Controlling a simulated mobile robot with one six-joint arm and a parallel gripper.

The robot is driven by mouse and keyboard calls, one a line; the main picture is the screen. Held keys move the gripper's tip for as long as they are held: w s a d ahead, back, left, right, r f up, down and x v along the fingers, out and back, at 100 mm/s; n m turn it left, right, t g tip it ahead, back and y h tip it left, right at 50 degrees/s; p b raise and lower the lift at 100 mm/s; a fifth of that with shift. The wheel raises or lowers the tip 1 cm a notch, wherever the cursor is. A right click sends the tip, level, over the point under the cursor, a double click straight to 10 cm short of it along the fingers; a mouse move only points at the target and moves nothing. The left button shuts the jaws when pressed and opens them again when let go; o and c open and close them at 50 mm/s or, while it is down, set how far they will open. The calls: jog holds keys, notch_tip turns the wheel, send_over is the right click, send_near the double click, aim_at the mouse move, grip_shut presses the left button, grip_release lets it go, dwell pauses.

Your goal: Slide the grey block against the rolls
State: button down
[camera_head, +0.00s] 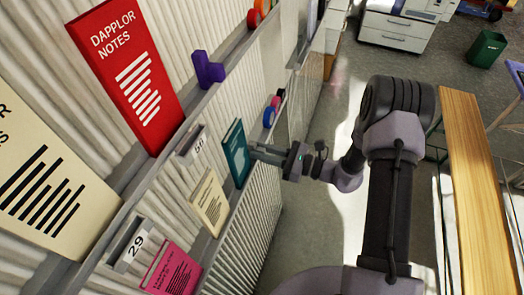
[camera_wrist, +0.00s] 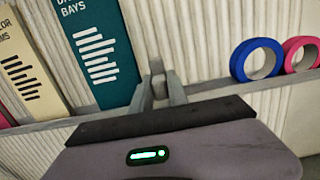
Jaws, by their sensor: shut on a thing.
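My gripper (camera_head: 256,150) reaches the shelf ledge just right of a teal sign in the head view. In the wrist view my gripper (camera_wrist: 160,88) has its two fingers closed around a small grey block (camera_wrist: 157,66), whose top shows between the fingertips. The lower part of the block is hidden by the fingers. A blue roll (camera_wrist: 237,61) and a pink roll (camera_wrist: 287,54) stand on the ledge to the right, with a clear gap between block and blue roll. The head view also shows the blue roll (camera_head: 269,117) and pink roll (camera_head: 275,102), with a black one behind.
The teal sign (camera_wrist: 98,50) stands close left of my fingers, with a cream sign (camera_wrist: 25,60) beyond it. The ledge (camera_wrist: 210,92) between my fingers and the blue roll is bare. A ribbed wall backs it. An upper shelf holds a red sign (camera_head: 125,75) and purple block (camera_head: 207,70).

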dwell(0.3)
jog(key=w, duration=0.1)
jog(key=w+d+b, duration=0.1)
jog(key=w, duration=0.2)
jog(key=shift+w+d, duration=0.25)
jog(key=shift+d, duration=0.1)
jog(key=c, duration=1.6)
grip_release()
jog(key=shift+o, duration=0.2)
jog(key=p+v, duration=0.3)
jog(key=v, duration=1.4)
jog(key=shift+d, duration=0.2)
jog(key=shift+c, duration=0.4)
